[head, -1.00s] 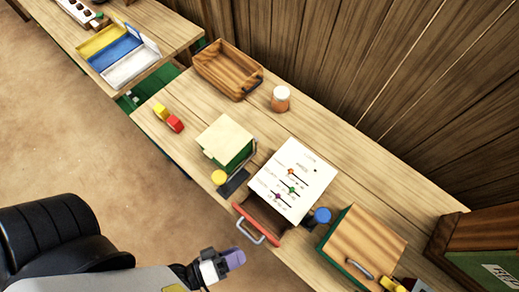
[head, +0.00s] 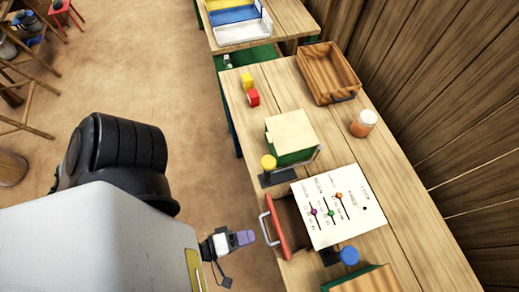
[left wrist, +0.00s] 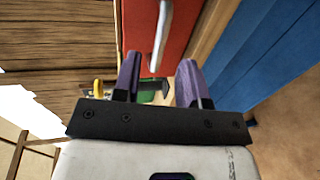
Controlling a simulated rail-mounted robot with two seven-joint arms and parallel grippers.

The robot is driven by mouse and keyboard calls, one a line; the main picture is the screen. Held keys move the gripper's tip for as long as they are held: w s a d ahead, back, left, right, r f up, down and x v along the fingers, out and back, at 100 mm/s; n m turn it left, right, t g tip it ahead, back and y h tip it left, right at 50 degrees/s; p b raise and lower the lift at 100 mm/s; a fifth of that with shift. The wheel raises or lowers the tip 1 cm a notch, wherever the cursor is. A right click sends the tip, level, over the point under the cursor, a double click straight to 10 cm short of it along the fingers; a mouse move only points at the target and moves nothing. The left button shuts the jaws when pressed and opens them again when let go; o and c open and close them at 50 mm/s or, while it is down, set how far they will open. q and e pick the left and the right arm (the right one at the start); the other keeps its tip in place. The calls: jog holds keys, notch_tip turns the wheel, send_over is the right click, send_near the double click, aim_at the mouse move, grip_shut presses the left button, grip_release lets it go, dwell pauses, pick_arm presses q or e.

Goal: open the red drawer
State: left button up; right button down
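The red drawer (head: 281,226) stands pulled out from under a white panel with coloured sliders (head: 338,207); its brown inside shows. Its silver handle (head: 265,229) sticks out toward my left gripper (head: 248,238), which is just short of it. In the left wrist view, the purple fingers (left wrist: 157,80) are spread with nothing between them. The red drawer front (left wrist: 180,28) and the handle (left wrist: 161,38) lie beyond the fingertips, the handle in line with the gap. My right gripper is not in view.
A green box with a pale top (head: 290,133) and a yellow knob (head: 268,162) stand beside the panel. A blue knob (head: 349,256) is on the other side. A jar (head: 363,123), wooden tray (head: 328,72) and red block (head: 253,98) are farther back.

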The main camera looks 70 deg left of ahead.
aim_at(264, 232)
pick_arm(q)
jog(key=shift+x, duration=3)
jog(key=shift+c, duration=0.4)
grip_shut()
jog(key=shift+s, duration=0.1)
